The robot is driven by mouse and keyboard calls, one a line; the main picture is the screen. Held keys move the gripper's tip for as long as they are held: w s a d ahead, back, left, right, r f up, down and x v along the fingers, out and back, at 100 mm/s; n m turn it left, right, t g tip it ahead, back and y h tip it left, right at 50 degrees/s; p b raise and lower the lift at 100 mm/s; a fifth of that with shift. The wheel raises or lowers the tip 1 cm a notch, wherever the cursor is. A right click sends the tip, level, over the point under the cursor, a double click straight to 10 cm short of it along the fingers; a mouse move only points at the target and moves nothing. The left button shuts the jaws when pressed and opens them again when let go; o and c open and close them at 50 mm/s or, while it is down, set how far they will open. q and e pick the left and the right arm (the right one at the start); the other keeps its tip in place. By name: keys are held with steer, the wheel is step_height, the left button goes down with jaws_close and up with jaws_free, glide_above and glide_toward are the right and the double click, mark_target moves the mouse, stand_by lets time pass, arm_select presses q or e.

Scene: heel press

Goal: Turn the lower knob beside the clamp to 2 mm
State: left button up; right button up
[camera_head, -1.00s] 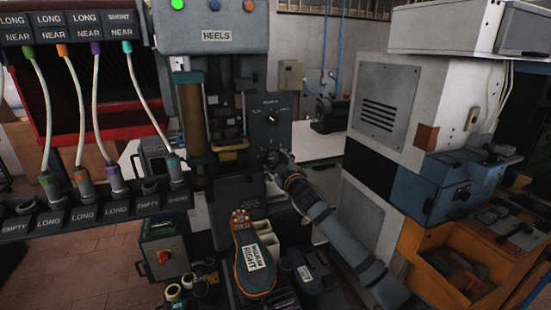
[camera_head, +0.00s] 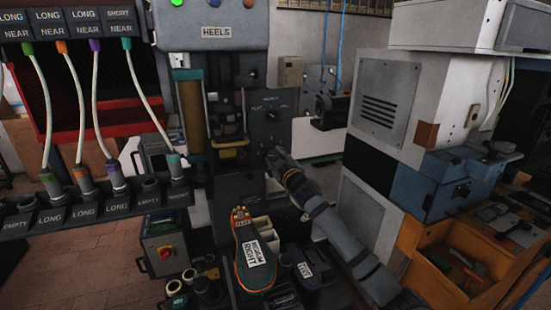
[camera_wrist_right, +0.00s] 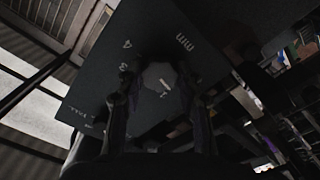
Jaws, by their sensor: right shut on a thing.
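The heel press with its HEELS sign (camera_head: 216,31) stands at the centre of the head view. Its dark side panel carries an upper knob (camera_head: 271,116). The lower knob sits below, hidden behind my right gripper (camera_head: 274,156) in the head view. In the right wrist view my right gripper (camera_wrist_right: 160,95) is shut around the dark faceted lower knob (camera_wrist_right: 160,78), one finger on each side. The panel around it shows printed "4", "3" and "mm"; a small light mark shows on the knob's face. I cannot tell its exact setting. My left gripper is out of view.
Hoses and a labelled rack (camera_head: 100,215) stand at the left. A grey cabinet (camera_head: 385,105) and an orange bin (camera_head: 455,270) are at the right.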

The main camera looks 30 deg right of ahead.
steer(key=shift+f+m, duration=0.1)
steer(key=shift+m, duration=0.2)
steer(key=m+b, duration=0.2)
steer(key=m, duration=0.1)
steer(key=shift+f, duration=0.1)
steer(key=m+b, duration=0.2)
steer(key=m, duration=0.1)
steer(key=shift+m, duration=0.3)
steer(key=m+b, duration=0.3)
steer(key=m, duration=0.1)
steer(key=shift+a+m+b, duration=0.1)
steer(key=shift+m+b, duration=1.4)
steer(key=shift+m, duration=0.7)
steer(key=o, duration=1.2)
